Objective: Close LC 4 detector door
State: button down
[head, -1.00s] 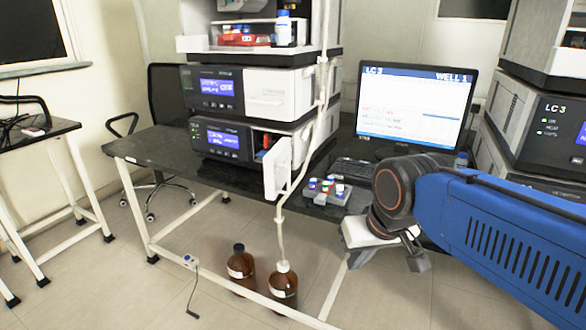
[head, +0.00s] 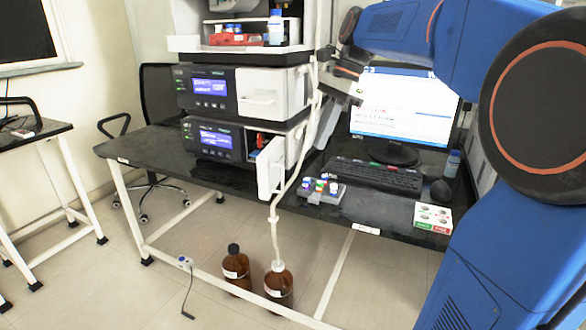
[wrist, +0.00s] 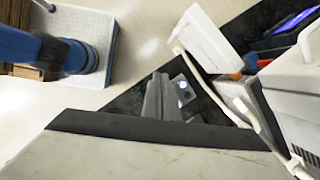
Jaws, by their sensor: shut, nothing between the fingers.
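The lower module (head: 215,139) of the left column stack has a blue-lit display and an open white door (head: 270,168). The door stands swung out toward the front, with red and blue parts showing in the opening behind it. I cannot read an LC 4 label on this stack. In the wrist view the door (wrist: 208,38) is at the upper middle, beside the open compartment. My gripper (head: 342,86) is shut and empty, above and right of the door, in front of the monitor. Its dark fingers (wrist: 163,97) show in the wrist view, apart from the door.
A white tube (head: 313,115) hangs down past the door to brown bottles (head: 278,283) on the floor. A vial rack (head: 320,190), keyboard (head: 375,174) and monitor (head: 405,110) are on the dark bench (head: 150,150).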

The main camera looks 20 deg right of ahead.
aim_at(270, 162)
jog(key=w+a+f+m, duration=0.1)
jog(key=a+f, duration=0.6)
jog(key=f, duration=0.1)
jog(key=shift+w+f, duration=0.2)
jog(key=shift+w, duration=0.15)
jog(key=shift+a, duration=0.2)
dwell(0.6)
